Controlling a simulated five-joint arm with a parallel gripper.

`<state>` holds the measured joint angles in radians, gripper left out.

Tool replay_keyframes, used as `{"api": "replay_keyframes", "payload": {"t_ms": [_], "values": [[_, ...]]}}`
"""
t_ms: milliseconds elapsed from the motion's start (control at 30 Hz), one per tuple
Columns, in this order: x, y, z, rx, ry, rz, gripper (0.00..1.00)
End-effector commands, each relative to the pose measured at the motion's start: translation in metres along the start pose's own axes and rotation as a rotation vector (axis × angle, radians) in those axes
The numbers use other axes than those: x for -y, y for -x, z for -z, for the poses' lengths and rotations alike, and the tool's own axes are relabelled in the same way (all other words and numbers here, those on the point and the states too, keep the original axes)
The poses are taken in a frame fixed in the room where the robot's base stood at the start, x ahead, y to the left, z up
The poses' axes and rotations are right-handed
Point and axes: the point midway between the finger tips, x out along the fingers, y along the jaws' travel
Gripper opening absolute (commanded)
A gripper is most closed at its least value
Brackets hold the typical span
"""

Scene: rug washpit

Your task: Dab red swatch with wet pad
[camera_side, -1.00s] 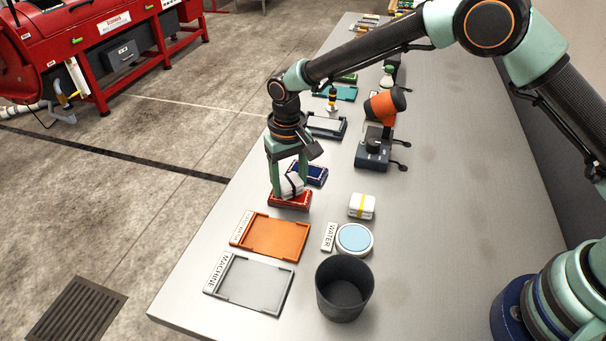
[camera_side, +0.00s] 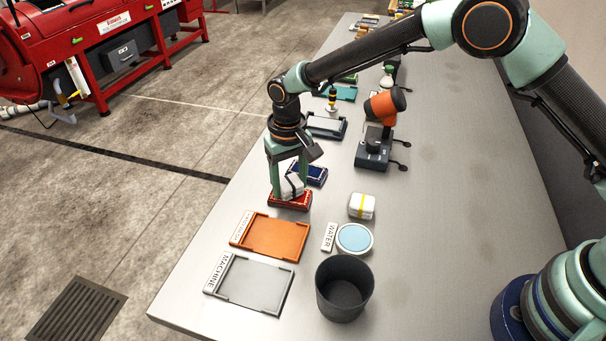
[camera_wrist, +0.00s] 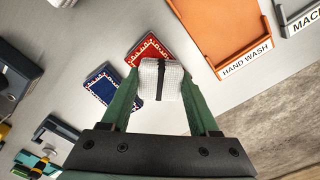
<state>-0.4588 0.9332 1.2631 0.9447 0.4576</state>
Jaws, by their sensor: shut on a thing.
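My gripper (camera_side: 288,184) is shut on a white pad with a dark band (camera_side: 292,187). The pad also shows between the fingers in the wrist view (camera_wrist: 160,80). It is right over the red swatch (camera_side: 289,203), and in the side view it appears to rest on it. The red swatch's far part shows beyond the pad in the wrist view (camera_wrist: 149,49). The blue swatch (camera_side: 313,175) lies beside it, partly behind my gripper. The water dish (camera_side: 354,238), with light blue inside, stands to the right, next to the WATER label (camera_side: 329,237).
A white pad with a yellow band (camera_side: 361,206) lies near the water dish. The orange HAND WASH tray (camera_side: 272,237), grey MACHINE tray (camera_side: 254,283) and dark bin (camera_side: 344,290) are at the front. A dark device with an orange head (camera_side: 377,140) stands behind. The table's right side is clear.

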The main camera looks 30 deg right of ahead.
Motion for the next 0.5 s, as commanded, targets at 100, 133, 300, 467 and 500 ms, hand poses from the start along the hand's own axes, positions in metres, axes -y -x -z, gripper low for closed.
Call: {"api": "replay_keyframes", "payload": {"t_ms": [100,133,300,467,500], "values": [[0.0001,-0.0015,0.0001,0.0,0.0,0.0,0.17],[0.0001,-0.0018,0.0001,0.0,0.0,0.0,0.17],[0.0001,-0.0037,0.0001,0.0,0.0,0.0,0.17],[0.0001,-0.0053,0.0001,0.0,0.0,0.0,0.17],[0.0001,-0.0057,0.0001,0.0,0.0,0.0,0.17]]}}
